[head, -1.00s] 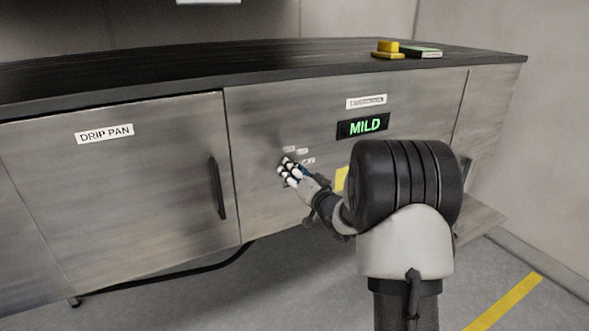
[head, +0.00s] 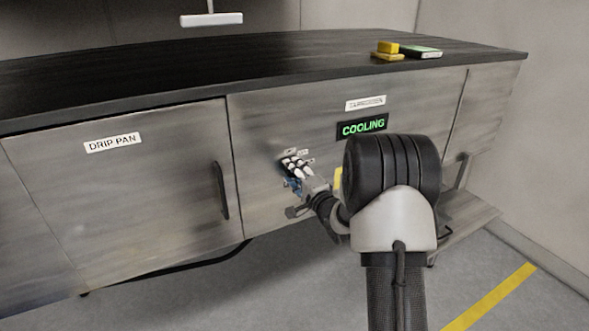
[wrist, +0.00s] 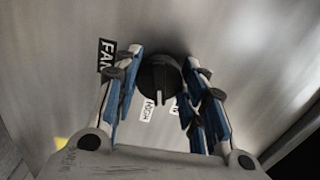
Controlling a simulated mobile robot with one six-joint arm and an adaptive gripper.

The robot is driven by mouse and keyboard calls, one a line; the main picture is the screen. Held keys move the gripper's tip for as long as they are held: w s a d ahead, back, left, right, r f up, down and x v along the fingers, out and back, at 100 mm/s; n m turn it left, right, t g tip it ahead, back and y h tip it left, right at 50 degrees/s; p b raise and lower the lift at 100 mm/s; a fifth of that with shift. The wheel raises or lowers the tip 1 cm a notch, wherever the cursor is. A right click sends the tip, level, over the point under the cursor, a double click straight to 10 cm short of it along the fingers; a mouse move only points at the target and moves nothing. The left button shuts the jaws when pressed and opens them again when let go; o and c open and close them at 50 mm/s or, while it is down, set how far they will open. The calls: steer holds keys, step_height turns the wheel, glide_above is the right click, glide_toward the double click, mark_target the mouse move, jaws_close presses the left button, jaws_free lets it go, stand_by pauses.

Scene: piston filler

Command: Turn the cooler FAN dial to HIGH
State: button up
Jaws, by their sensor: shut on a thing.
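The black round FAN dial (wrist: 158,78) is on the steel front panel in the wrist view. My gripper (wrist: 160,84) is shut on it, with one blue-padded finger at each side. A pale pointer mark at its lower edge lies between a HIGH label (wrist: 147,109) and another label (wrist: 175,107) partly hidden by the right finger. The FAN label (wrist: 106,58) is left of the dial, partly covered by the left finger. The display (head: 362,127) reads COOLING in green.
A DRIP PAN door (head: 120,190) with a dark vertical handle (head: 219,190) is left of my gripper. A yellow item (head: 388,50) and a green-topped item (head: 422,52) sit on the dark countertop (head: 250,62). A yellow floor stripe (head: 490,297) is at lower right.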

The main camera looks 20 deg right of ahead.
steer(key=shift+r+m+p, duration=0.1)
steer(key=shift+m+p, duration=0.6)
steer(key=shift+m, duration=0.9)
steer(key=o, duration=1.1)
steer(key=shift+s, duration=0.1)
steer(key=s, duration=1.2)
steer(key=shift+d, duration=0.2)
steer(key=shift+w, duration=0.1)
